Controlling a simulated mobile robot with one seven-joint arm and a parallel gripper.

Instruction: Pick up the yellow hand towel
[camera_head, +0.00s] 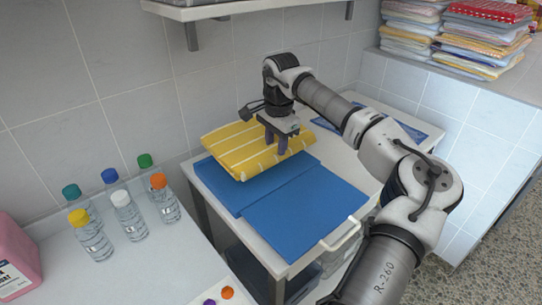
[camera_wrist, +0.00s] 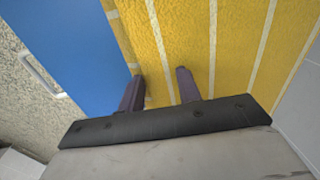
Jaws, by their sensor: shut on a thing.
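The yellow hand towel (camera_head: 240,150) with white stripes lies folded over the back of the blue cloth on a white cart in the head view. My gripper (camera_head: 276,150) points down at the towel's front right part, with its fingers at the fabric. In the wrist view the towel (camera_wrist: 230,40) fills the middle and right. My gripper (camera_wrist: 158,88) shows its two dark fingers a little apart there, shut on the towel; the exact grip on the fabric is hard to see.
A blue folded cloth (camera_head: 300,210) covers the cart's front. Several capped bottles (camera_head: 128,215) stand on the left counter beside a pink jug (camera_head: 15,258). A shelf (camera_head: 240,8) hangs on the wall above. Folded towels (camera_head: 480,40) are stacked at the upper right.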

